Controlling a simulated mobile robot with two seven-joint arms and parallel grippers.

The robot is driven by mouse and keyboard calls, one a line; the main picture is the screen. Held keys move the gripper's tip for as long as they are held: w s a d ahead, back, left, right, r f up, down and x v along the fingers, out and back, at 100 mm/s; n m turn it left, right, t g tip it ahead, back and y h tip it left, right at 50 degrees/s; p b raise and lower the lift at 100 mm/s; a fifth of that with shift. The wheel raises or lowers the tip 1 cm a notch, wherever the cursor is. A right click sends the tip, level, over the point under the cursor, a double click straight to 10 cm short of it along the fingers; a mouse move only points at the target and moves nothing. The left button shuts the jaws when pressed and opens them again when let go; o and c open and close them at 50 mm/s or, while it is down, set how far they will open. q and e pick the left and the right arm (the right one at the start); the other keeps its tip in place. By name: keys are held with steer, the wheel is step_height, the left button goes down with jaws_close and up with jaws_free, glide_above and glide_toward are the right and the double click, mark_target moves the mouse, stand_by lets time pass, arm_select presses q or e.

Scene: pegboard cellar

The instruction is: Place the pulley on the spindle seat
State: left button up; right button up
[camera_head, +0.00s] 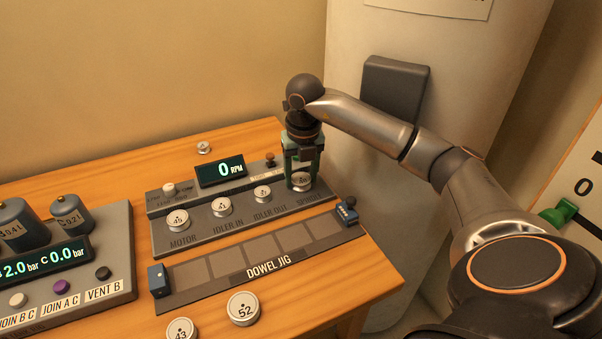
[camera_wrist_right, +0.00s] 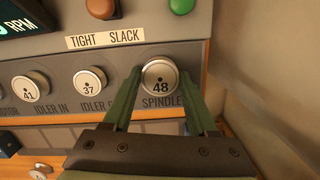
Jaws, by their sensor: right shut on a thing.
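My right gripper (camera_head: 301,172) has its green fingers pointing down around the pulley marked 48 (camera_head: 301,182) at the spindle seat, the right end of the grey pulley panel (camera_head: 200,236). In the right wrist view the pulley (camera_wrist_right: 160,76) sits between the two fingertips of the gripper (camera_wrist_right: 161,84), just above the SPINDLE label (camera_wrist_right: 163,102). The gripper is shut on the pulley. The seat itself is hidden under the pulley, so I cannot tell whether the pulley rests on it. My left gripper is not in view.
Pulleys 45 (camera_head: 177,219), 41 (camera_head: 222,206) and 37 (camera_head: 262,193) sit along the panel. An RPM display (camera_head: 220,171) stands behind them. Pulley 52 (camera_head: 243,308) and another (camera_head: 180,330) lie in front of the dowel jig (camera_head: 262,266). A gauge station (camera_head: 110,240) is at left.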

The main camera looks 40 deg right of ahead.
mark_target(303, 183)
steer(key=shift+f, duration=0.15)
steer(key=o, duration=1.4)
steer(key=r, duration=0.4)
steer(key=s+r+p, duration=0.1)
steer(key=r, duration=0.7)
steer(key=shift+s+a+r+p, duration=0.15)
steer(key=shift+a+r+p, duration=0.05)
steer(key=shift+a+p, duration=0.15)
